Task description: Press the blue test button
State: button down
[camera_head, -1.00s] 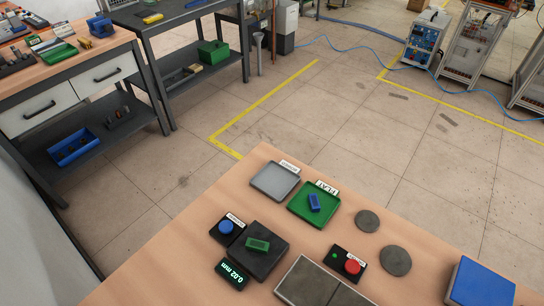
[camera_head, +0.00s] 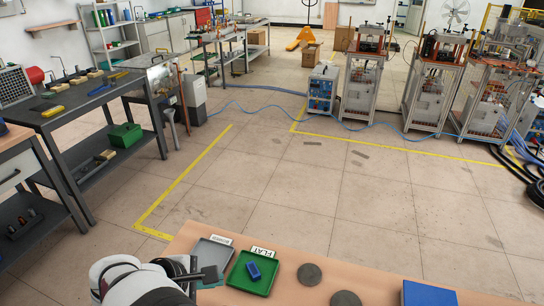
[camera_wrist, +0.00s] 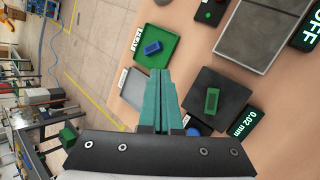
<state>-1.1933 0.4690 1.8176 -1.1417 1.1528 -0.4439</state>
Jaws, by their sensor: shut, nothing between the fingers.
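The blue test button (camera_wrist: 193,132) shows in the wrist view as a small blue patch just right of my fingers, partly hidden by my gripper. It is out of frame in the head view. My gripper (camera_wrist: 160,74) is shut and empty, its teal fingers together above the table. In the head view my gripper (camera_head: 208,274) is at the bottom, by the grey tray. A black plate (camera_wrist: 232,85) with a green block (camera_wrist: 212,101) lies to the right of my fingers. A display (camera_wrist: 245,123) beside it reads 0.02 mm.
A green tray (camera_wrist: 176,33) labelled FLAT holds a blue block (camera_wrist: 152,48). A grey tray (camera_wrist: 127,88) lies left of my fingers. A dark box (camera_wrist: 212,13) and a large grey plate (camera_wrist: 255,30) are at the top right. Bare wooden table shows between them.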

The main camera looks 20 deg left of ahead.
jog(key=s+a+f+n+t+y, duration=0.1)
jog(key=s+a+f+n, duration=0.1)
jog(key=a, duration=0.4)
jog(key=s+a+f+n+t+y, duration=0.1)
jog(key=s+a+f+n+y, duration=0.1)
jog(key=s+a+n, duration=0.3)
jog(key=shift+s+a, duration=0.25)
jog(key=shift+a, duration=0.6)
jog(key=shift+f, duration=4.4)
jog(key=shift+f, duration=0.4)
jog(key=shift+f, duration=0.5)
jog(key=shift+r, duration=0.9)
